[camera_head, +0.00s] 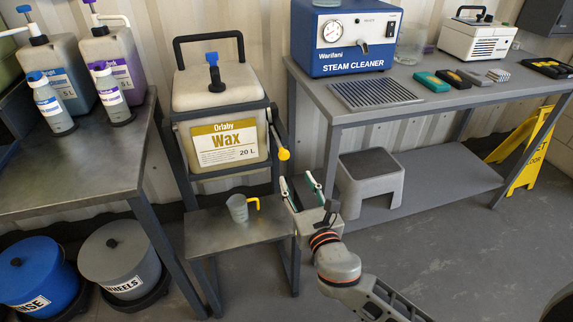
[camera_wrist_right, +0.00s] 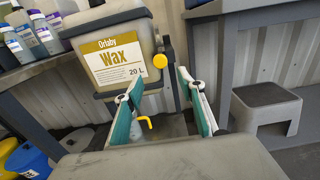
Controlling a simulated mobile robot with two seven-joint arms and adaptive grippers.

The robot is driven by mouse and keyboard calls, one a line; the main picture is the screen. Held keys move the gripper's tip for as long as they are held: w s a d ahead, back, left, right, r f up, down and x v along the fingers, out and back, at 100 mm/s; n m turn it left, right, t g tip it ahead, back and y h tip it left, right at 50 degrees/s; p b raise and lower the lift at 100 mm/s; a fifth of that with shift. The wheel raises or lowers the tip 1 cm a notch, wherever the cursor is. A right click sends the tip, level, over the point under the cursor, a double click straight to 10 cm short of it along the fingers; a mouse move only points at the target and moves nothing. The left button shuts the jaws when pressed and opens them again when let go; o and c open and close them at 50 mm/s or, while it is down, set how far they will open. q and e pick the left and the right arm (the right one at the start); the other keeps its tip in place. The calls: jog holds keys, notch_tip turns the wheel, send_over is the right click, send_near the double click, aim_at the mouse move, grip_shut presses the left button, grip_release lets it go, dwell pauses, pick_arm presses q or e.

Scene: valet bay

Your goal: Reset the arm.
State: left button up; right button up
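My right gripper (camera_head: 300,190) is open and empty, to the right of the wax container (camera_head: 226,140) on its metal stand. Its two teal-lined fingers (camera_wrist_right: 160,107) stand apart in the right wrist view. A small clear jug (camera_head: 238,208) with a yellow handle stands on the stand's lower shelf (camera_head: 205,236), left of my gripper; the yellow handle (camera_wrist_right: 145,121) shows between the fingers in the right wrist view. My left gripper is not in view.
A blue steam cleaner (camera_head: 345,38) and a metal grate (camera_head: 375,94) are on the right bench. A grey step stool (camera_head: 370,180) and a yellow floor sign (camera_head: 524,150) are at right.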

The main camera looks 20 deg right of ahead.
pick_arm(q)
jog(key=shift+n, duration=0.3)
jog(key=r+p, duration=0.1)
jog(key=p, duration=0.1)
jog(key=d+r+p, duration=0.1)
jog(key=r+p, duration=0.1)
jog(key=p, duration=0.1)
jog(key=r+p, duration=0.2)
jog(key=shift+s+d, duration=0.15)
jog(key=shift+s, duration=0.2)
pick_arm(e)
jog(key=s+f+m+g+y, duration=0.1)
jog(key=s+f+m+g, duration=0.1)
jog(key=s+f+m, duration=0.4)
jog(key=s+f+m+g, duration=0.3)
jog(key=s+f+m, duration=0.3)
jog(key=s+m, duration=0.7)
jog(key=s+d+f+m+g+y, duration=0.1)
jog(key=s+f+m+g, duration=0.1)
jog(key=s+f+m, duration=0.4)
jog(key=s+m, duration=0.3)
jog(key=m, duration=0.3)
jog(key=shift+s+m+y, duration=0.25)
jog(key=shift+m+y, duration=0.05)
jog(key=shift+m, duration=0.1)
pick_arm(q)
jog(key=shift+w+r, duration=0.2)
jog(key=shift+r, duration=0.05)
